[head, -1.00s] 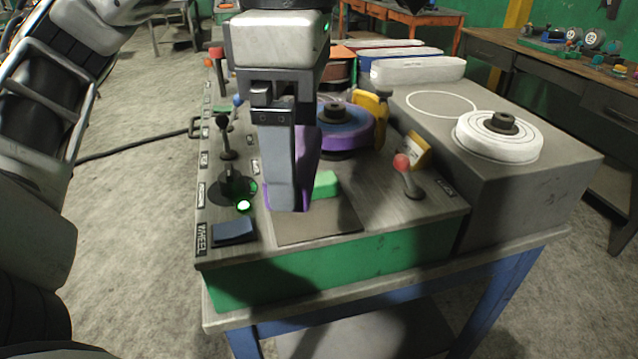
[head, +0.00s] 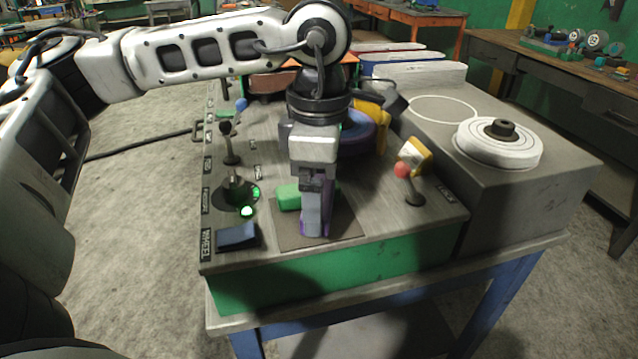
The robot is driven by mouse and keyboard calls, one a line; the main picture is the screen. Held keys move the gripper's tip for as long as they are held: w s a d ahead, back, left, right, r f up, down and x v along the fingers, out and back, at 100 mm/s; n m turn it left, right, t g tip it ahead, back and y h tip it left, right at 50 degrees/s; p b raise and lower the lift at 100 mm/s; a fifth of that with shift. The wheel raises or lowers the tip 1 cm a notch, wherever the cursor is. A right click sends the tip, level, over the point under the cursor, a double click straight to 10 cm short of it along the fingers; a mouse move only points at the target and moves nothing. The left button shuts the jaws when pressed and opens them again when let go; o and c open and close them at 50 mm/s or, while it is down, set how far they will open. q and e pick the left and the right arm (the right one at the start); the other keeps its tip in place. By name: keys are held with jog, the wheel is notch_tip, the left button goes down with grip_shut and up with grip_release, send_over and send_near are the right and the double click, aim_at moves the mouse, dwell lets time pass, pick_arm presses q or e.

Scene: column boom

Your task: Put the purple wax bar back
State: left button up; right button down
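My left gripper (head: 315,225) points down over the brown mat (head: 347,228) at the front of the bench machine. The purple wax bar (head: 331,193) is mostly hidden behind its fingers; thin purple edges show on both sides. The gripper appears shut on the bar, with the bar's lower end at or just above the mat. I cannot tell if it touches. A green bar (head: 288,197) lies on the mat just left of the gripper. My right gripper is not in view.
A blue and purple wheel (head: 359,134) with a yellow guard (head: 372,112) stands behind the gripper. A red-knobbed lever (head: 403,170) is to the right, black levers (head: 231,148) to the left. A white disc (head: 498,145) sits on the grey box.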

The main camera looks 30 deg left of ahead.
pick_arm(q)
jog(key=shift+f+b, duration=0.2)
jog(key=shift+b, duration=0.1)
jog(key=shift+f+b, duration=0.4)
jog(key=shift+b, duration=0.05)
jog(key=o, duration=0.7)
jog(key=shift+r, duration=0.15)
jog(key=shift+r+p, duration=0.2)
jog(key=shift+p, duration=0.2)
notch_tip(320, 180, up, 13)
jog(key=shift+f+p, duration=0.2)
jog(key=shift+p, duration=0.15)
